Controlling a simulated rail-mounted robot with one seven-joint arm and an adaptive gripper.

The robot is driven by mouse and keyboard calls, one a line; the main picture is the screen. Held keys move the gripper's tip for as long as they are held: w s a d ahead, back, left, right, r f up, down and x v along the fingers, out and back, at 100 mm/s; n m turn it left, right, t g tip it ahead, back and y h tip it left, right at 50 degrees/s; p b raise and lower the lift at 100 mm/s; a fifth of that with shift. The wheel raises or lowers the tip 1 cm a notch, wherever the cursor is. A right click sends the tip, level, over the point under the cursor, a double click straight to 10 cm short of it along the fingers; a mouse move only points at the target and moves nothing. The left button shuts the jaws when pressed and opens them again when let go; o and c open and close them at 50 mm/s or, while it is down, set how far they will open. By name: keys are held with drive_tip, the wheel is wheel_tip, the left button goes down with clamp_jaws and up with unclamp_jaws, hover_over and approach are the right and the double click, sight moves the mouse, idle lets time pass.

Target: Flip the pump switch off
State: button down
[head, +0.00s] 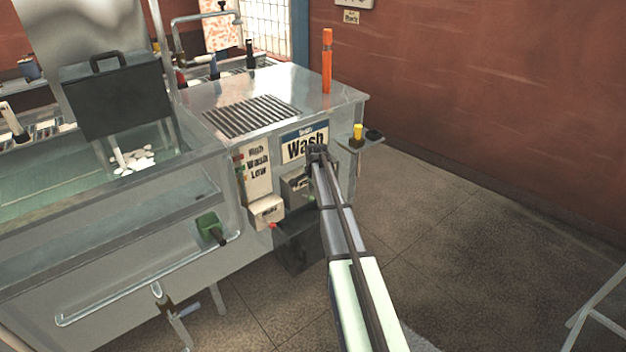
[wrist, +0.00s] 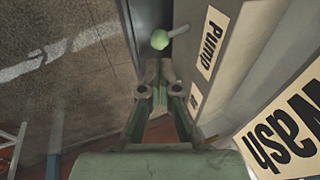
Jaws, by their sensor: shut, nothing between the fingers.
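A grey box with a "Pump" label (wrist: 208,45) fills the right of the wrist view. A short grey lever (wrist: 178,31), which looks like the pump switch, sticks out of its side beside a round green knob or lamp (wrist: 160,40). My gripper (wrist: 160,68) is shut and empty, its tips apart from the lever in the picture; the exact gap is unclear. In the head view my gripper (head: 317,150) is in front of the "Wash" sign (head: 304,140), and a small box (head: 294,188) below it is partly hidden by my arm.
An orange post (head: 327,62) stands on top. Open floor (head: 450,210) lies to the right.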

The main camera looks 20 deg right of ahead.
sight(311, 197)
drive_tip(key=shift+p+x, duration=0.6)
drive_tip(key=shift+x, duration=2.3)
